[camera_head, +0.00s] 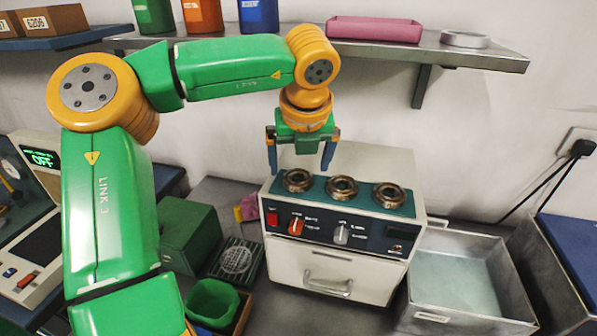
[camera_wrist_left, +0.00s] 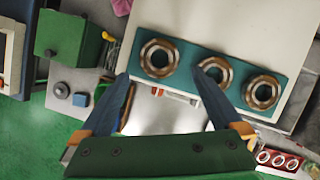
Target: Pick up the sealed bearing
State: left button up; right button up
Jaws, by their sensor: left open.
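Three metal bearing rings stand in a row on the teal top of a white machine (camera_head: 335,272): a left one (camera_head: 298,190), a middle one (camera_head: 342,198) and a right one (camera_head: 388,206). I cannot tell which is sealed. My left gripper (camera_head: 299,160) points down, open and empty, above and behind the left ring. In the left wrist view, the left ring (camera_wrist_left: 145,48) lies near the gap between the fingertips (camera_wrist_left: 160,75). The right finger partly covers the middle ring (camera_wrist_left: 222,68); the right ring (camera_wrist_left: 250,91) is clear of the fingers. My right gripper is out of view.
A shelf (camera_head: 470,57) with colored bins, a pink tray (camera_head: 375,29) and a shallow metal dish (camera_head: 465,39) runs above. A metal bin (camera_head: 425,300) stands right of the machine. A green box (camera_head: 188,238) and a green cup (camera_head: 212,303) stand to its left.

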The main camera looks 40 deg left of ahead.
aim_at(297, 182)
pick_arm(q)
jog(key=p+x, duration=0.1)
jog(key=x, duration=0.3)
jog(key=shift+a+f, duration=0.1)
jog(key=shift+w+a+f, duration=0.2)
jog(key=shift+w+f, duration=0.05)
jog(key=shift+s+d+r, duration=0.2)
jog(key=shift+d, duration=0.05)
jog(key=c, duration=1.3)
jog(key=shift+w+a, duration=0.1)
jog(key=shift+a, duration=0.05)
